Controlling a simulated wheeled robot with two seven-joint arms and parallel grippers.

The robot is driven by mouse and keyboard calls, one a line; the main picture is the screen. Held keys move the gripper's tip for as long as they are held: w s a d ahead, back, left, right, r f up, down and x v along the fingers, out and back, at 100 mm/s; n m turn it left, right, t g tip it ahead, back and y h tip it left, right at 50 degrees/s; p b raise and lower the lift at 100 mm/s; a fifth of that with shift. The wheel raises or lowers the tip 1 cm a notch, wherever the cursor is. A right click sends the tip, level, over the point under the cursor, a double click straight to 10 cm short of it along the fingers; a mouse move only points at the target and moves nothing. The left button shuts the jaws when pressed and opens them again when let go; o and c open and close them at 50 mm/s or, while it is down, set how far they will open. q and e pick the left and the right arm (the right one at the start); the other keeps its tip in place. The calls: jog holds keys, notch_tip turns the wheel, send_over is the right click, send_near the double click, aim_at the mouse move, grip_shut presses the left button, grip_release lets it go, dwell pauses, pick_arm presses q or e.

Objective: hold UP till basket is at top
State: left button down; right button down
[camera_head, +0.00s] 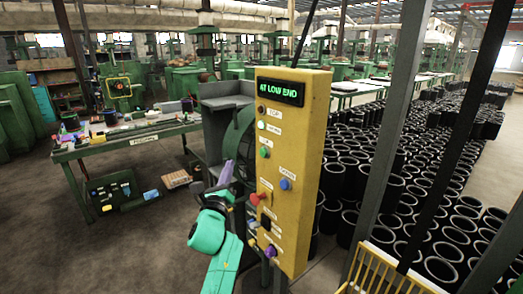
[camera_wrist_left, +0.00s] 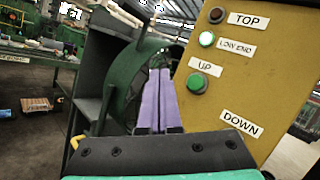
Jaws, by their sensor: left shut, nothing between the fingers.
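The yellow control panel (camera_head: 292,170) stands upright. Its display (camera_head: 280,92) reads AT LOW END. In the left wrist view the LOW END lamp (camera_wrist_left: 207,39) is lit and the TOP lamp (camera_wrist_left: 217,15) is dark. The green UP button (camera_wrist_left: 197,84) is below them; it also shows in the head view (camera_head: 264,152). A blue button (camera_head: 284,184) sits lower. My left gripper (camera_head: 227,165) is shut and empty, its purple fingers (camera_wrist_left: 159,72) left of the panel and apart from the UP button. My right gripper is out of view. A yellow barred frame (camera_head: 385,268), possibly the basket, shows partly at bottom right.
A red knob (camera_head: 256,198) and a purple button (camera_head: 271,251) are low on the panel. Grey posts (camera_head: 396,115) stand to its right, with many black rubber sleeves (camera_head: 440,268) behind. A green workbench (camera_head: 130,140) stands at left. The floor (camera_head: 110,250) at front left is clear.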

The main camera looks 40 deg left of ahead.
aim_at(263, 153)
pick_arm(q)
jog(key=shift+s+d, duration=0.1)
jog(key=shift+d, duration=0.05)
jog(key=w+d+b, duration=0.2)
jog(key=w+b, duration=0.2)
jog(key=w, duration=0.4)
jog(key=shift+w+d+b, duration=0.2)
jog(key=shift+w+b, duration=0.1)
dwell(1.7)
jog(key=shift+w+d+b, duration=0.15)
jog(key=shift+w+b, duration=0.25)
jog(key=shift+b, duration=0.05)
